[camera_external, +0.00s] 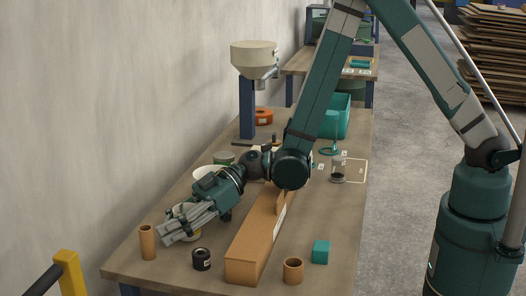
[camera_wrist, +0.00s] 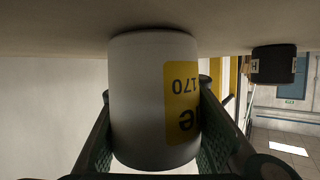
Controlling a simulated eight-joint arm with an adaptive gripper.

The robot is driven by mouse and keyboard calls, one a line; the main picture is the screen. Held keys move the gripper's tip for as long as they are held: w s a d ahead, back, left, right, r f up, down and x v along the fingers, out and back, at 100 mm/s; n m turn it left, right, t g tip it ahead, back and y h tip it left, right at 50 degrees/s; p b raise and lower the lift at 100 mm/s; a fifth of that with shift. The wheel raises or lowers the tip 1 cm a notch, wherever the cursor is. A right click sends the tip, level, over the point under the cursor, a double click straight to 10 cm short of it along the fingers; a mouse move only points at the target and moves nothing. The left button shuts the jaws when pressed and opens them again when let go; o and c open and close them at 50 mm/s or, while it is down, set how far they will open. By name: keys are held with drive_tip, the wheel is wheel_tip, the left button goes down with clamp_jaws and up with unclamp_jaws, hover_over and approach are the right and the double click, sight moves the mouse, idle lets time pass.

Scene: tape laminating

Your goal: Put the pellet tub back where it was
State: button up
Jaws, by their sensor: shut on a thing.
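The pellet tub (camera_wrist: 137,95) appears to be the white cylinder with a yellow label in the wrist view, where the picture is upside down. My gripper (camera_wrist: 157,125) has one finger on each side of it and is shut on it. The tub's base is at or very close to the tabletop (camera_wrist: 225,20); I cannot tell whether it touches. In the external view my gripper (camera_external: 182,228) is low over the table's front left part and hides most of the tub.
A tan cylinder (camera_external: 147,242) and a black can (camera_external: 201,259) stand near my gripper. A long cardboard box (camera_external: 252,245) lies to the right, with a brown ring (camera_external: 293,270) and teal cube (camera_external: 321,251) beyond. A clear jar (camera_external: 338,172) stands near a marked outline.

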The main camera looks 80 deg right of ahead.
drive_tip(key=o, duration=1.4)
drive_tip(key=shift+f, duration=0.1)
drive_tip(key=shift+c, duration=0.2)
drive_tip(key=shift+p+v, duration=0.95)
drive_tip(key=shift+v, duration=2.85)
